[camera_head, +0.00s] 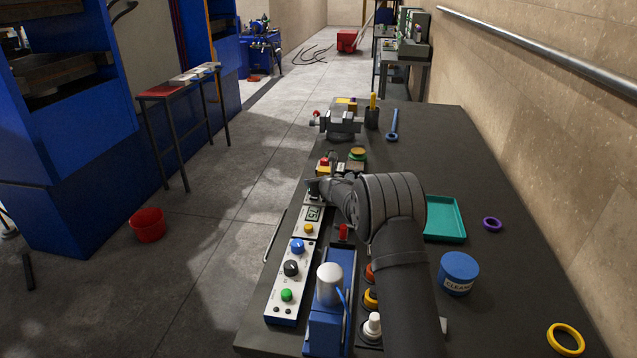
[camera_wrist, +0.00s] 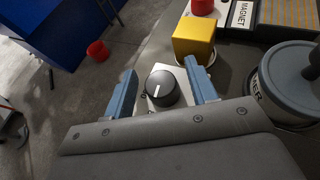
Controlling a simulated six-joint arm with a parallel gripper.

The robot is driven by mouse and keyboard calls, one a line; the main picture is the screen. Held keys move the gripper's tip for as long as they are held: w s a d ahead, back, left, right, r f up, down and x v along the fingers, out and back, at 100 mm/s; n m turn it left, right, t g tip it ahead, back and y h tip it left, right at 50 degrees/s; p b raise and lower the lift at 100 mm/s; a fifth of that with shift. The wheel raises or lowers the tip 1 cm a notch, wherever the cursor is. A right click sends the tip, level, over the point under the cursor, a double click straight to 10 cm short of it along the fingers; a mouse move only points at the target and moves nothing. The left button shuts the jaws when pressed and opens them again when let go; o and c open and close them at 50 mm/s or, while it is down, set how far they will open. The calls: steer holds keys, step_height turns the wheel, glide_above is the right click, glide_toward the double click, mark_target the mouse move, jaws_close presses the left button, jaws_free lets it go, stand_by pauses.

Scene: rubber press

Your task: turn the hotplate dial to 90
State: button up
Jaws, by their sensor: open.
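The dial (camera_wrist: 162,88) is a round black knob with a white pointer line, on a white panel, in the wrist view. The pointer points roughly up and slightly left in that picture. My gripper (camera_wrist: 160,70) is open, its two blue fingers on either side of the dial with gaps showing; contact is not visible. In the head view, my gripper (camera_head: 316,186) is over the far end of the white control panel (camera_head: 280,258) and covers the dial there. A small display (camera_head: 313,213) on the panel appears to read 75.
Beside the dial are a yellow block (camera_wrist: 194,39) and a grey-lidded container (camera_wrist: 287,80). Nearer on the panel are a blue button (camera_head: 298,246), another black knob (camera_head: 292,268) and a green button (camera_head: 287,295). A teal tray (camera_head: 445,220) lies right of my arm.

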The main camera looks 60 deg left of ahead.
steer(key=shift+d, duration=0.1)
steer(key=v, duration=1.7)
steer(key=shift+r, duration=0.2)
steer(key=w+a+r+n+g+y, duration=0.3)
steer(key=w+a+r+n+g, duration=0.1)
steer(key=w+a+g, duration=0.15)
steer(key=w+d+f+n+g+h, duration=0.4)
steer(key=w+n+g, duration=0.1)
steer(key=w, duration=0.1)
steer(key=x, duration=1.7)
steer(key=shift+w+f, duration=0.2)
steer(key=shift+f, duration=0.25)
steer(key=shift+c, duration=0.4)
steer(key=c, duration=0.9)
